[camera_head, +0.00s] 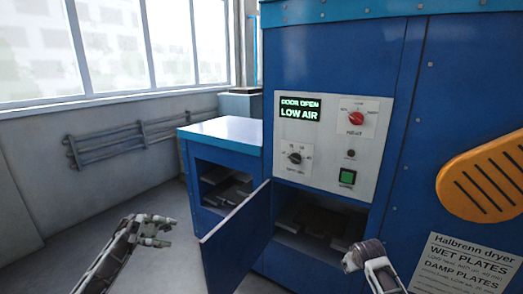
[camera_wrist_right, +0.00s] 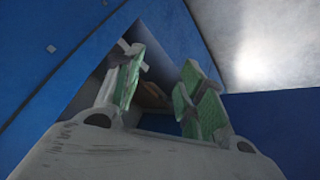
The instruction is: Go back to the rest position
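My left gripper (camera_head: 166,232) hangs at the lower left in the head view, over bare floor, with its two fingers apart and nothing between them. My right gripper (camera_head: 360,256) is at the lower right, in front of the right edge of the dryer's lower opening. In the right wrist view its green-padded fingers (camera_wrist_right: 165,85) stand apart with nothing gripped. The blue dryer (camera_head: 340,50) has its door (camera_head: 235,240) swung open to the left. The dark chamber (camera_head: 318,225) behind it shows grey shapes I cannot make out.
A control panel (camera_head: 333,135) reads "DOOR OPEN, LOW AIR". A lower blue cabinet (camera_head: 225,133) with an open front stands left of the dryer. An orange slotted cover (camera_head: 485,178) and a white notice (camera_head: 465,265) are at right. The floor at left is clear.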

